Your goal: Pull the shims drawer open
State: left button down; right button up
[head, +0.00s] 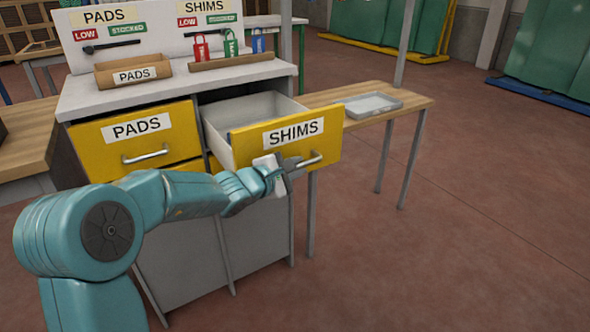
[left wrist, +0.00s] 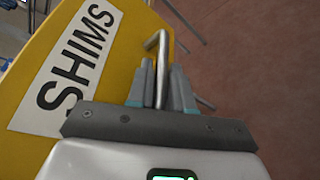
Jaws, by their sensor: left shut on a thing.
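The shims drawer (head: 243,150) has a yellow front with a white SHIMS label and stands well out of the cabinet in the head view. Its grey inside (head: 250,110) shows and looks empty where visible. My left gripper (head: 290,165) is at the drawer's metal bar handle (head: 314,159). In the left wrist view my left gripper (left wrist: 162,88) has its fingers shut on the handle (left wrist: 158,45), beside the SHIMS label (left wrist: 75,65). My right gripper is in neither view.
The closed PADS drawer (head: 134,142) is to the left. A wooden side table (head: 415,100) with a grey tray (head: 367,104) stands behind the drawer on the right. Bins and hanging tags sit on the cabinet top (head: 130,94). The floor at right is clear.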

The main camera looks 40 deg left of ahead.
pick_arm(q)
jog(key=shift+a+f, duration=0.1)
jog(key=shift+f, duration=0.1)
jog(key=c, duration=1.1)
grip_release()
jog(key=shift+r, duration=0.1)
jog(key=p+v, duration=0.1)
jog(key=v, duration=1.5)
jog(key=shift+s+r, duration=0.1)
jog(key=shift+s, duration=0.05)
